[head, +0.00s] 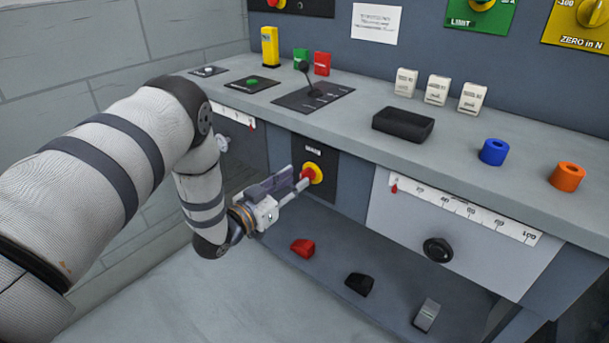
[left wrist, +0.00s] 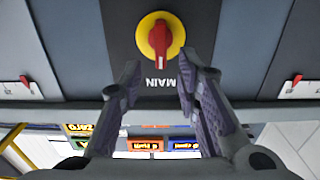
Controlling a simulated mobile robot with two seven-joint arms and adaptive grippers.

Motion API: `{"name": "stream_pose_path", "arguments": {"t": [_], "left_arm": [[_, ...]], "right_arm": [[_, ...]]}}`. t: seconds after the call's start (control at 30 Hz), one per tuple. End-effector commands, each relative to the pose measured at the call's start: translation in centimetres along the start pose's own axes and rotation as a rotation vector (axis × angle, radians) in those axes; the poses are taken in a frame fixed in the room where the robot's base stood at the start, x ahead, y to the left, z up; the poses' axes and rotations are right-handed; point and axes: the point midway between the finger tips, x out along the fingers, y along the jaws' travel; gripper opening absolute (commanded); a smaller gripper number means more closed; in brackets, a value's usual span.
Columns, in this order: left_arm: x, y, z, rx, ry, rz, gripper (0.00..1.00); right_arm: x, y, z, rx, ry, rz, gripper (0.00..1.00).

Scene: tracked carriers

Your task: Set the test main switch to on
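The main switch (head: 316,170) is a red knob on a yellow disc, set in a dark panel on the bench front. In the left wrist view the red knob (left wrist: 161,40) is upright in the picture, its long handle toward the upside-down MAIN label. My left gripper (head: 299,183) is in front of the switch, and partly overlaps it in the head view. In the left wrist view its two fingers (left wrist: 160,78) are apart, on either side below the knob, with nothing between them. Whether they touch the knob cannot be told. My right gripper is not in view.
The bench top (head: 390,152) overhangs the switch and carries a black box (head: 403,124), a lever panel (head: 312,97), and blue (head: 494,152) and orange (head: 567,176) rings. Below are red (head: 303,247), black (head: 360,284) and grey (head: 427,315) pedals. Floor at the lower left is clear.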

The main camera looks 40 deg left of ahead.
Motion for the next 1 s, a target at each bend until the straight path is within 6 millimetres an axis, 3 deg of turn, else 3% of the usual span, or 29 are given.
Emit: {"name": "stream_pose_path", "arguments": {"t": [0.2,0.53,0.67,1.0], "left_arm": [[3.6,0.0,0.2,0.000,-0.001,0.000,0.30],[4.3,0.0,0.0,-0.001,-0.001,0.000,0.30],[4.3,0.0,0.0,-0.001,-0.001,0.000,0.01],[4.3,0.0,0.0,0.014,-0.002,0.000,0.00]], "right_arm": [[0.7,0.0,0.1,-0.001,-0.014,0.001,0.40],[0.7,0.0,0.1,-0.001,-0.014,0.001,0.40],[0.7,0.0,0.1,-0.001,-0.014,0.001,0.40],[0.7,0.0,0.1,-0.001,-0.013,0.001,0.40]]}}
